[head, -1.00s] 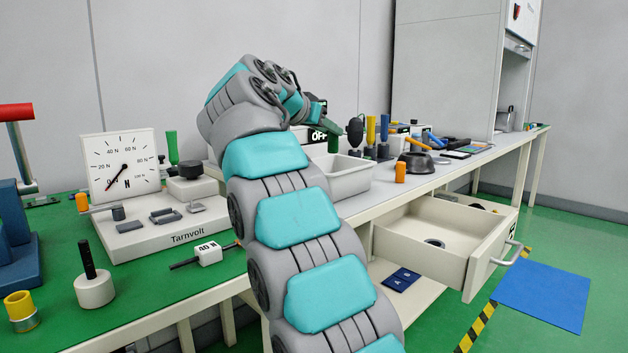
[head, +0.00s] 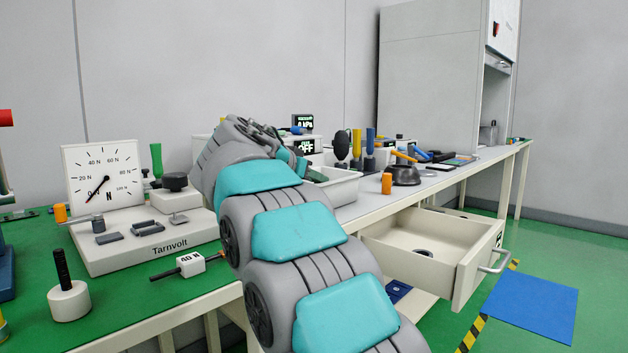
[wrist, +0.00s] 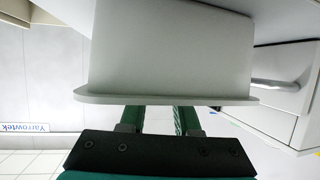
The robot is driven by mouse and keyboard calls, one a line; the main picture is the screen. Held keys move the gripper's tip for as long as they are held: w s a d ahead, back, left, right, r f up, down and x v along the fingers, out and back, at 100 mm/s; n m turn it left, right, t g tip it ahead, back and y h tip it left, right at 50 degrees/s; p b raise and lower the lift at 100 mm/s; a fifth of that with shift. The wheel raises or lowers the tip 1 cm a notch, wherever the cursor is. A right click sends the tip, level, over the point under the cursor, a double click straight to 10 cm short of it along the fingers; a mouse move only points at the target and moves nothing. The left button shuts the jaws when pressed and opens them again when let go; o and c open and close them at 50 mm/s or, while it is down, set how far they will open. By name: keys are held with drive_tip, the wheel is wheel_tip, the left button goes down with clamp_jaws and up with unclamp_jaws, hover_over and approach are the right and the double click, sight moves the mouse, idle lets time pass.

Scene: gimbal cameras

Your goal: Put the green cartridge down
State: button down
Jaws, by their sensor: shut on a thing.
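My gripper (head: 318,176) is low at the left part of the white tray (head: 345,191) on the bench. It also shows in the wrist view (wrist: 160,119), where its two green fingers run behind the rim of a pale tray (wrist: 170,60), so their tips are hidden. The fingers are shut on the green cartridge, which the tray wall hides in both views now. I cannot tell whether the cartridge touches the tray floor.
A Tarnvolt force gauge (head: 105,180) stands on the green mat at left. An orange cylinder (head: 387,184) and a dark bowl (head: 405,175) stand right of the tray. An open drawer (head: 438,250) sticks out below the bench.

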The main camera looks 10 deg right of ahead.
drive_tip(key=shift+f, duration=0.2)
drive_tip(key=c, duration=0.6)
unclamp_jaws()
drive_tip(key=shift+r, duration=0.1)
drive_tip(key=shift+s+a+r, duration=0.1)
drive_tip(key=shift+r, duration=0.15)
drive_tip(key=v, duration=1.1)
drive_tip(key=shift+s+a, duration=0.25)
drive_tip(key=shift+s, duration=0.05)
